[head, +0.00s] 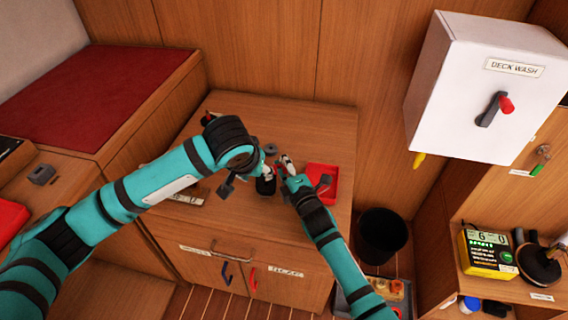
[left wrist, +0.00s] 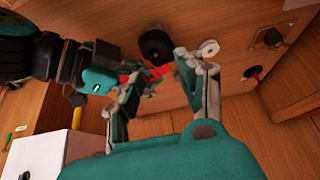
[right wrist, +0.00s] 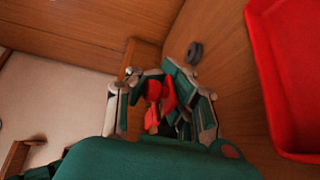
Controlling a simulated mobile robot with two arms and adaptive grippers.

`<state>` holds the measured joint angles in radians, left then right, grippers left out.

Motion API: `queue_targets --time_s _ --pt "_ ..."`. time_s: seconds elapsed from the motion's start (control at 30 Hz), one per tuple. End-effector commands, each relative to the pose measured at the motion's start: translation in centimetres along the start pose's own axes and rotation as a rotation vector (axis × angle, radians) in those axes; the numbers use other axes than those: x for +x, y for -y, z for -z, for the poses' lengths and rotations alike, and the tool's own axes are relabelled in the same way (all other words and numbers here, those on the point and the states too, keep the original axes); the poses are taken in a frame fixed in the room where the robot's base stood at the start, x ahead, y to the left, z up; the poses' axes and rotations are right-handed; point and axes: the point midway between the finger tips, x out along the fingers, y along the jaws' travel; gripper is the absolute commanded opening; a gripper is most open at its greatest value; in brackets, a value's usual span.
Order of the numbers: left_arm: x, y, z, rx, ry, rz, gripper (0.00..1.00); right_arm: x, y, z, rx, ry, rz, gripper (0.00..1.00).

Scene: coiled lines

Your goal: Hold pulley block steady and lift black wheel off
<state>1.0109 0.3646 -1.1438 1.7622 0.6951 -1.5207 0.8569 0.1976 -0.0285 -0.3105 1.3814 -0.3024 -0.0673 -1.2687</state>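A red part (right wrist: 154,92), which looks like the pulley block, shows between the fingers of my right gripper (right wrist: 153,72) in the right wrist view. Whether both fingers press on it is unclear. It also shows beyond my left gripper (left wrist: 160,85) in the left wrist view. My left gripper's fingers are apart, with no clear contact on anything. In the head view, my left gripper (head: 268,176) and right gripper (head: 284,166) are close together over the cabinet top and hide most of the block.
A red tray (head: 333,189) lies on the wooden cabinet top (head: 310,115), right of the grippers. A grey ring (head: 270,149) lies behind them, also visible in the right wrist view (right wrist: 194,53). A black bin (head: 381,236) stands right of the cabinet. The cabinet top's back is mostly clear.

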Motion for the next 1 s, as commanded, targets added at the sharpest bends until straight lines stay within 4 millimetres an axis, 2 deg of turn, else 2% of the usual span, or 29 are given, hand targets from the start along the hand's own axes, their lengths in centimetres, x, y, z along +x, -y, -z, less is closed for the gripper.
queue_targets --time_s 0.13,0.3,0.5,0.63,0.77,1.0 --pt "0.0 0.0 0.0 0.0 0.0 0.0 0.38 -0.1 0.4 0.0 -0.002 0.0 0.008 0.0" --pt "0.2 0.0 0.9 -0.003 0.024 0.006 0.58 -0.1 0.5 0.0 -0.002 0.0 0.009 0.0" --pt "0.8 -0.3 3.3 -0.005 0.128 0.01 0.58 -0.1 0.5 0.0 -0.002 0.0 0.011 0.0" --pt "1.0 -0.6 4.0 -0.003 0.182 0.003 0.58 -0.1 0.6 0.0 -0.002 0.0 0.011 0.0" --pt "1.4 -0.7 4.0 0.0 0.203 0.0 0.58 -0.1 0.6 0.0 -0.003 0.0 0.012 0.0" --pt "4.0 -0.6 2.5 0.0 0.204 0.001 0.58 -0.1 0.6 0.0 -0.003 0.0 0.013 0.0"
